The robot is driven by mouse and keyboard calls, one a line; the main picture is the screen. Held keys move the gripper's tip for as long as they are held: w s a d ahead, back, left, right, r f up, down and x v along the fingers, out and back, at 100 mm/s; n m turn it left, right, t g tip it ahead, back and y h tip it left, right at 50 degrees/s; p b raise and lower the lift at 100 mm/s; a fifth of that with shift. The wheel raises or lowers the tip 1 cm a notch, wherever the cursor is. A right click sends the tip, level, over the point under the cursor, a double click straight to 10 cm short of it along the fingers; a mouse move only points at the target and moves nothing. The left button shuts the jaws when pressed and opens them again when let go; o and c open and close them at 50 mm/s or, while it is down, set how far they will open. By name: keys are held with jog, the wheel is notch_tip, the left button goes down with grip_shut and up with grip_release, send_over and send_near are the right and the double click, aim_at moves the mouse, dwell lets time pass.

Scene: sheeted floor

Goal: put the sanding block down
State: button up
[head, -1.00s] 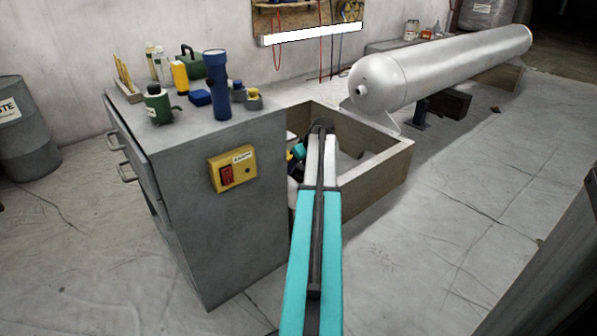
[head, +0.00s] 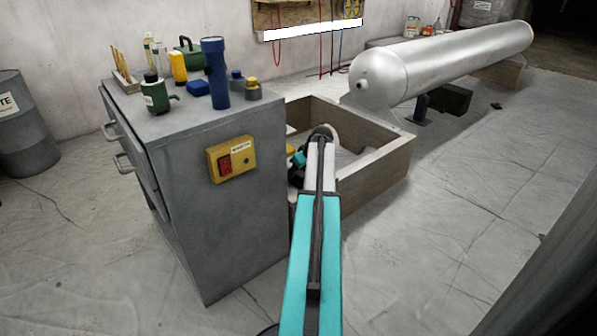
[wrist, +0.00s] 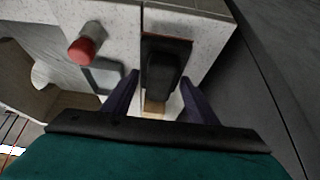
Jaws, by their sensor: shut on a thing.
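In the wrist view, the sanding block (wrist: 163,70) appears as a dark block with a reddish-brown edge, between the two purple fingers of my gripper (wrist: 160,88). My gripper is shut on it. A pale speckled surface lies behind the block; I cannot tell whether the block touches it. In the head view, my gripper (head: 297,165) is low, beside the grey cabinet and over the near left part of the wooden frame. My arm hides most of it, and the block cannot be made out there.
A red-topped cylinder (wrist: 85,45) stands left of the fingers in the wrist view. The wooden frame (head: 370,185) and silver tank (head: 440,62) lie beyond. The floor at right is clear.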

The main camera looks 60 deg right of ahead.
aim_at(299, 172)
jog(key=shift+f, duration=0.75)
jog(key=o, duration=0.9)
jog(key=shift+f+b, duration=0.25)
jog(key=shift+b, duration=0.45)
dwell(0.3)
jog(key=p+v, duration=0.3)
jog(key=v, duration=0.2)
jog(key=shift+w+r+p, duration=0.15)
jog(key=shift+w+p, duration=0.05)
jog(key=shift+p, duration=0.15)
jog(key=p+v, duration=0.3)
jog(key=v, duration=0.5)
jog(key=shift+s+a+r, duration=0.15)
jog(key=shift+r, duration=0.2)
jog(key=shift+s, duration=0.1)
